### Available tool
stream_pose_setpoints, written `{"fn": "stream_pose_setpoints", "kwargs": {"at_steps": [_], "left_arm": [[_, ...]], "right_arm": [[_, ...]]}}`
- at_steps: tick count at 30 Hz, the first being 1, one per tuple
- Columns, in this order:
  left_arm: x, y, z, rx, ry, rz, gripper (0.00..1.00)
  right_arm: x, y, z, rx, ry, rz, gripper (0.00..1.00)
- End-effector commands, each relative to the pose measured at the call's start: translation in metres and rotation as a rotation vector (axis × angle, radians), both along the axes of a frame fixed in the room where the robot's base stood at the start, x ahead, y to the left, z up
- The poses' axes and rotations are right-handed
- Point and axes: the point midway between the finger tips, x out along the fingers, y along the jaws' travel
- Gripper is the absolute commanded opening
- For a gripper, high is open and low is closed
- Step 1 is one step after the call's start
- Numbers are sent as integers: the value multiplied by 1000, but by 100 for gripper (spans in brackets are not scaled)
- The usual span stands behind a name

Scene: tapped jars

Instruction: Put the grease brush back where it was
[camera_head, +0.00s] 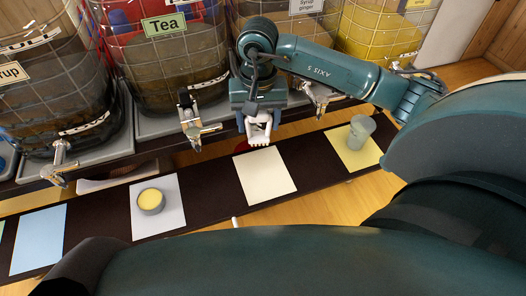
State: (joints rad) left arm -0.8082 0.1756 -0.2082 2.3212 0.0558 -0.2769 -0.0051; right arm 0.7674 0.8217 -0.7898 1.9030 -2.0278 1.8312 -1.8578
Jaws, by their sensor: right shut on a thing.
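My right gripper (259,142) reaches down in front of the jars, just beyond the cream mat (265,176). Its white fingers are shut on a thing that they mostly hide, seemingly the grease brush. A small red patch (241,146) shows just left of the fingers; I cannot tell what it belongs to. A round tin with a yellow top (151,200), perhaps grease, stands on the pale grey mat (174,219). My left gripper is not in view.
Tapped jars stand in a row at the back, one labelled Tea (165,60). A metal tap (192,125) juts out left of my right gripper. A grey cup (360,132) stands on the yellow mat (355,157). The blue mat (38,240) is bare.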

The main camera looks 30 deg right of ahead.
Motion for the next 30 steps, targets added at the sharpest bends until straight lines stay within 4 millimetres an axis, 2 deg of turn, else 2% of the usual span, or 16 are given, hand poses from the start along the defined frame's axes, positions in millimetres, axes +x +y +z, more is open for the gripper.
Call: {"fn": "stream_pose_setpoints", "kwargs": {"at_steps": [1,3,8,16,23,30], "left_arm": [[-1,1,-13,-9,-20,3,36],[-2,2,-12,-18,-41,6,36],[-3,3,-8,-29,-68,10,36],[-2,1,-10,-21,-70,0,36],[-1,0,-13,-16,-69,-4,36],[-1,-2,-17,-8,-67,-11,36]], "right_arm": [[2,-6,-27,-1,2,-44,34],[4,-13,-39,-3,3,-90,34],[6,-21,-56,-7,6,-148,34],[6,-21,-102,-6,9,-156,34],[6,-21,-120,-6,6,-153,34],[6,-21,-151,-6,6,-154,34]]}}
